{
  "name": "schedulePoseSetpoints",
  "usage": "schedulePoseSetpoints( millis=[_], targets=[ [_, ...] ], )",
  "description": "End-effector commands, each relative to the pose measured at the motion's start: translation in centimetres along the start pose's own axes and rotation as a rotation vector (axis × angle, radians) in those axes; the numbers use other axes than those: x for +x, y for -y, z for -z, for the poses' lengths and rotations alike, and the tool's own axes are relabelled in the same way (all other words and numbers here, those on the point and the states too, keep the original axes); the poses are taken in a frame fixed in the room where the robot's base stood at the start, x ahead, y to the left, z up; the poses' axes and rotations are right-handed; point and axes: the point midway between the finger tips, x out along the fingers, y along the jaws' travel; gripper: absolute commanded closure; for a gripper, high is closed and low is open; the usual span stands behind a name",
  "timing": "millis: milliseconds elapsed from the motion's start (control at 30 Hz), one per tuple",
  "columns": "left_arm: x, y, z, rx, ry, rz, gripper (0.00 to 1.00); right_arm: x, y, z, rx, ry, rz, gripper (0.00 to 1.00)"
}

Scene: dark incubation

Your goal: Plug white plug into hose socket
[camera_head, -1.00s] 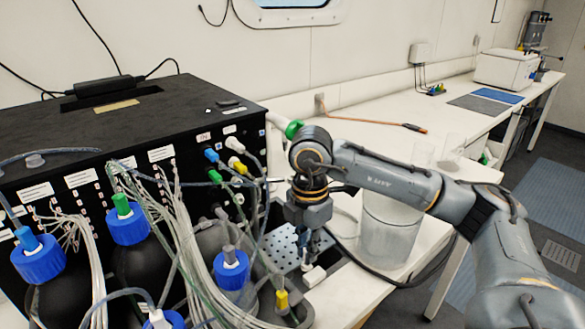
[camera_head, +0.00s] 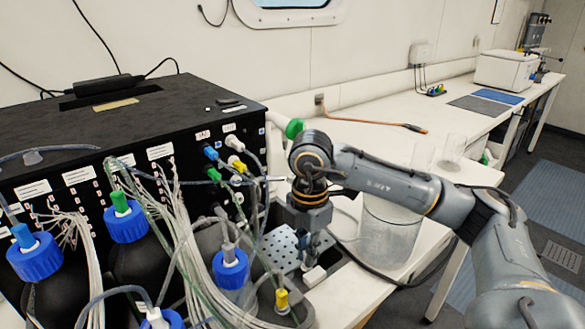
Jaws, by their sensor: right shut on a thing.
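My right gripper (camera_head: 309,262) points down beside the perforated metal plate (camera_head: 279,247), in front of the black box. It is shut on a small white piece at its fingertips, which looks like the white plug (camera_head: 314,276). The fingers hide part of it. Other white connectors (camera_head: 235,144) sit at the upper right of the box's front, among blue, yellow and green ones. I cannot tell which opening is the hose socket. My left gripper is not in view.
The black box (camera_head: 150,113) fills the left. Blue-capped bottles (camera_head: 126,224) and bundled thin tubes stand before it. A yellow connector (camera_head: 282,299) is left of the gripper. A clear cylinder (camera_head: 390,240) stands close behind my right arm.

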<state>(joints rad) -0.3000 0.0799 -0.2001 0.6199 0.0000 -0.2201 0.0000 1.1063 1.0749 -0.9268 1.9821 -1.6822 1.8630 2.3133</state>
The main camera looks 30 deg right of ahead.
Motion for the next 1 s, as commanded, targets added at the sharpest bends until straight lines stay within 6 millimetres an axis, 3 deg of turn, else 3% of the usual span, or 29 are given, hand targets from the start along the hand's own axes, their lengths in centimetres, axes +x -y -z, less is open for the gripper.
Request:
schedulePoseSetpoints(
  millis=[367,400,500,833,1000],
  targets=[
    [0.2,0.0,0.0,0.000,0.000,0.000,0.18,0.3,0.0,0.0,0.000,0.000,0.000,1.00],
    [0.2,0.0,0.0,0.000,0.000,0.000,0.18,0.3,0.0,0.0,0.000,0.000,0.000,0.82],
    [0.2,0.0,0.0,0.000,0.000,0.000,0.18,0.3,0.0,0.0,0.000,0.000,0.001,0.61],
    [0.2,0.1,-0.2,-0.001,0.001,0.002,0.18,0.1,0.0,0.0,0.000,0.000,0.000,0.61],
    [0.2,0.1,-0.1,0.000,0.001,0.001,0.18,-1.8,-0.1,0.0,0.000,-0.001,-0.005,0.61]
  ],
)
